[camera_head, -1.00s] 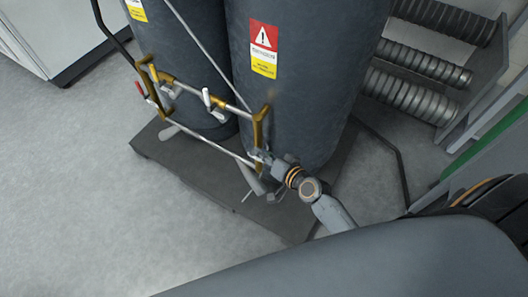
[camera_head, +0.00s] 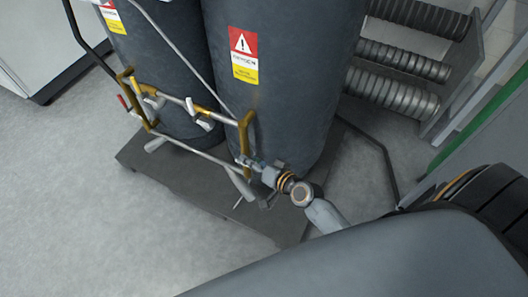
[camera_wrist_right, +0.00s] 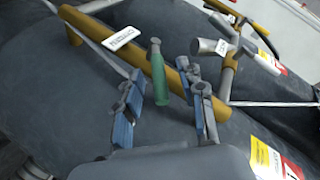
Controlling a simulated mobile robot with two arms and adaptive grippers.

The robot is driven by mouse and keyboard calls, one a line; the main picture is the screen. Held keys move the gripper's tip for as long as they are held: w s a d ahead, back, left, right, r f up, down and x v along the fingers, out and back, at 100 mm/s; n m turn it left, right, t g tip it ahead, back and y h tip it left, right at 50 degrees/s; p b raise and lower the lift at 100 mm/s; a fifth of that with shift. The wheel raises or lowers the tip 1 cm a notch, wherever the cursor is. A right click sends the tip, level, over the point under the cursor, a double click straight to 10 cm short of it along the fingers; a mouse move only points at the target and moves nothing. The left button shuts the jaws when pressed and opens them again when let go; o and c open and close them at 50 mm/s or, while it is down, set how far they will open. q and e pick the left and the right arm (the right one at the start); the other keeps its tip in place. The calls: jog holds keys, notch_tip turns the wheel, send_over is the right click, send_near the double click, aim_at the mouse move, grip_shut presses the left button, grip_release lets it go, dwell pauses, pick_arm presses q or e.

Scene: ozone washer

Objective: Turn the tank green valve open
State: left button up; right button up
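The green valve handle (camera_wrist_right: 157,72) shows in the right wrist view, upright in front of a yellow pipe (camera_wrist_right: 95,40). My right gripper (camera_wrist_right: 166,82) is open, with one blue-padded finger on each side of the handle. Gaps show between the handle and both fingers. In the head view my right gripper (camera_head: 252,166) is at the lower end of the right yellow pipe (camera_head: 245,132), in front of the right dark tank (camera_head: 285,110). The green handle cannot be made out in that view. My left gripper is not in view.
The left tank (camera_head: 165,65) stands beside the right one on a dark base plate (camera_head: 190,190). Pipes with white-handled valves (camera_head: 192,108) and a red-handled one (camera_head: 123,102) run across the tanks. Ribbed cylinders (camera_head: 395,92) are at right. Floor at left is clear.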

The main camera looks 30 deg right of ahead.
jog(key=v, duration=1.1)
